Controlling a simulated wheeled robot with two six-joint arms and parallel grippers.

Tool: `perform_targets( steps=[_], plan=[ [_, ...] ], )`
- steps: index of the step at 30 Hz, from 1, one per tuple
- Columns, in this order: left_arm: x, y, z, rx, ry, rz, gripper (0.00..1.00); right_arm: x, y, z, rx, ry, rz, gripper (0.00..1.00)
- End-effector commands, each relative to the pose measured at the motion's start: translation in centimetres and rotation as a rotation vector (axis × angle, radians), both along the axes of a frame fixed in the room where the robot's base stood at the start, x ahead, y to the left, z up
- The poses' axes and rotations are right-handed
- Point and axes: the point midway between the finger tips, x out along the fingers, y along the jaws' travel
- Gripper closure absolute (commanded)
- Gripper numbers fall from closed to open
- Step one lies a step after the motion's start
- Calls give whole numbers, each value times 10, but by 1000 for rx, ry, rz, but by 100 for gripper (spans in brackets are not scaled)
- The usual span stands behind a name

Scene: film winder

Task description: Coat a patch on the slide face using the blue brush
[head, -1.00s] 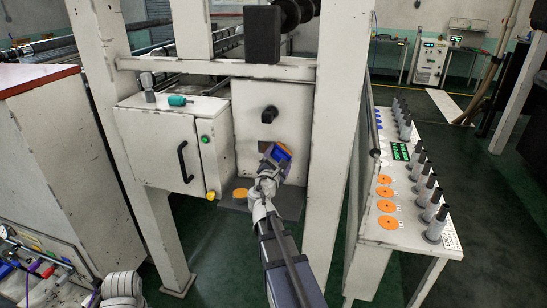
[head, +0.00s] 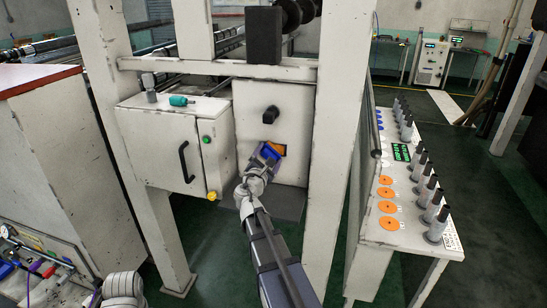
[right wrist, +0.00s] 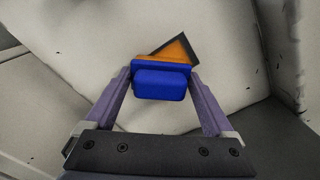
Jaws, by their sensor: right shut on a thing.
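The slide face (head: 300,112) is a white upright panel with a black knob (head: 271,114). Below the knob is a dark-edged patch (head: 280,149), whose visible part is orange. My right gripper (head: 264,160) is shut on the blue brush (right wrist: 160,86), just in front of the patch. The brush's far side shows an orange band (right wrist: 162,62) in the right wrist view. The brush hides the lower part of the patch (right wrist: 181,48); I cannot tell whether they touch. My left gripper is out of view.
A white cabinet (head: 160,150) with a black handle stands left of the panel. White posts (head: 338,150) flank the space. A dark ledge (head: 288,203) lies below the panel. A side table (head: 402,236) on the right holds orange discs and several grey cylinders.

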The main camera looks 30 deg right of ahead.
Motion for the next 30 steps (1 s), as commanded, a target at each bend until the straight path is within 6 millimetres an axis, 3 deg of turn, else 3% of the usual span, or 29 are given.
perform_targets(
  steps=[19,30],
  plan=[
    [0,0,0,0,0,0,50,29,26,0,0,0,1,56],
    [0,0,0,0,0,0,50,28,28,0,0,0,0,56]
  ],
)
